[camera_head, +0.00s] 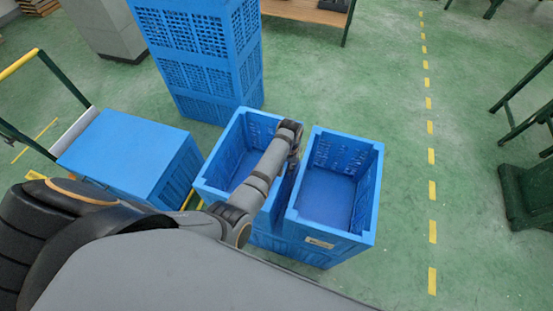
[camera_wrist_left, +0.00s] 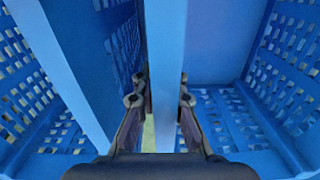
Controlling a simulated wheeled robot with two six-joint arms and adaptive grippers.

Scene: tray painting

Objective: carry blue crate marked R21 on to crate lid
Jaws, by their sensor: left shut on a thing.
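Two open, empty-looking blue crates stand side by side in the head view. The right crate (camera_head: 325,195) bears a small pale label on its front whose text is too small to read. My left gripper (camera_head: 293,163) reaches over the left crate (camera_head: 222,150) to the walls between the two. In the left wrist view its fingers (camera_wrist_left: 160,95) straddle one crate wall (camera_wrist_left: 166,50) and are shut on it. This looks like the right crate's near-left wall; a second wall (camera_wrist_left: 62,75) runs beside it across a narrow gap. A flat blue crate lid (camera_head: 125,148) tops a box at the left. My right gripper is not in view.
A tall stack of blue crates (camera_head: 205,60) stands behind the left crate. A yellow-and-green rail (camera_head: 45,65) is by the lidded box. Green floor (camera_head: 400,170) with a dashed yellow line is clear to the right. Dark green frames stand at the right edge.

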